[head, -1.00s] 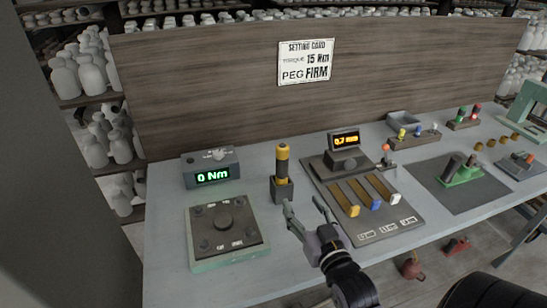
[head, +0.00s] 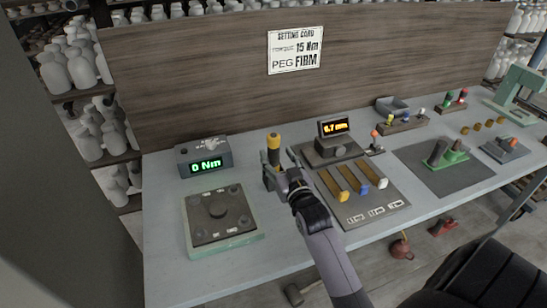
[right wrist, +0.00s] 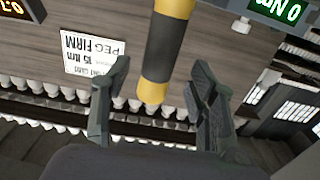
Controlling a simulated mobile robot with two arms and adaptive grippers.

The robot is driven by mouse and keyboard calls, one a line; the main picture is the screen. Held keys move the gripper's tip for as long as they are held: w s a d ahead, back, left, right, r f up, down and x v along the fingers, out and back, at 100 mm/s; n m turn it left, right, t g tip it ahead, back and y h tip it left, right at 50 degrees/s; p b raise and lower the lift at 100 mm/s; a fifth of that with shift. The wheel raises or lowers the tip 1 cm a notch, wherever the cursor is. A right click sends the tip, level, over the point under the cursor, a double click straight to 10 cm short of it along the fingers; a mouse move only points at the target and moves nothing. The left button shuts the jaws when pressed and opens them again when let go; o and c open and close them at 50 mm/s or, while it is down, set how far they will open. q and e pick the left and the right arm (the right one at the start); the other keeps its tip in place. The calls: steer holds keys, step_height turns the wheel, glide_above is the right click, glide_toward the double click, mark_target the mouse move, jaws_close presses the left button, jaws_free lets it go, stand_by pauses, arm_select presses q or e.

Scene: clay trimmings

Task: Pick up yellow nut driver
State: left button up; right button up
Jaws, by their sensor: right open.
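The yellow nut driver (head: 274,148), yellow with a dark grip band, stands upright in its dark holder on the bench in the head view. My right gripper (head: 278,162) is open at the driver, and its fingers hide most of the holder. In the right wrist view the driver (right wrist: 164,45) hangs into the picture from the top, and its yellow end lies between the two open fingers (right wrist: 160,95). I see no finger touching it. My left gripper is not in view.
Left of the driver are a torque display (head: 204,158) reading 0 Nm and a square plate fixture (head: 222,250). Right of it is a board with colored sliders (head: 385,215) and a gauge (head: 334,127). A wooden back panel (head: 190,80) with a setting card (head: 295,50) rises behind.

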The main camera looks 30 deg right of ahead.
mark_target(276, 152)
steer(key=x, duration=0.4)
steer(key=shift+p, duration=0.4)
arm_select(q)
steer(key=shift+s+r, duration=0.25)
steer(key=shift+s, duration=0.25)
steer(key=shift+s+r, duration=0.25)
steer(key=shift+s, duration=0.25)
arm_select(e)
steer(key=shift+c, duration=0.3)
jaws_close()
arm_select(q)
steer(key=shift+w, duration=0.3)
arm_select(e)
steer(key=shift+r, duration=0.1)
